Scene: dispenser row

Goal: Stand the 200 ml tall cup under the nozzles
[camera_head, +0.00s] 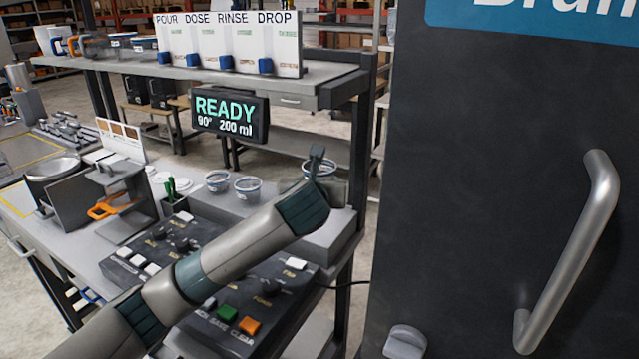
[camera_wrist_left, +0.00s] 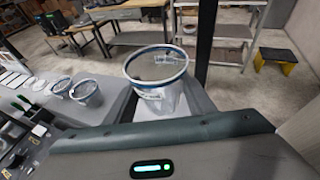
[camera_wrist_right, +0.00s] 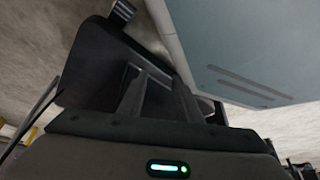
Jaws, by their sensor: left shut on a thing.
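A clear tapered cup with a blue rim band (camera_wrist_left: 157,85) is upright in front of my left gripper in the left wrist view. In the head view only part of that cup (camera_head: 316,168) shows behind my left gripper (camera_head: 322,172), which is shut on it. The cup's size marking is too small to read. Two similar, shorter-looking cups (camera_head: 217,181) (camera_head: 247,188) stand to its left. I cannot make out the nozzles. My right gripper (camera_wrist_right: 160,98) shows only in the right wrist view, with its fingers apart and nothing between them.
A display (camera_head: 230,115) reads READY, 90°, 200 ml. A button panel (camera_head: 225,318) lies under my left arm. A shelf above carries a POUR, DOSE, RINSE, DROP board (camera_head: 228,42). A large dark cabinet (camera_head: 480,160) with a metal handle (camera_head: 570,250) blocks the right side.

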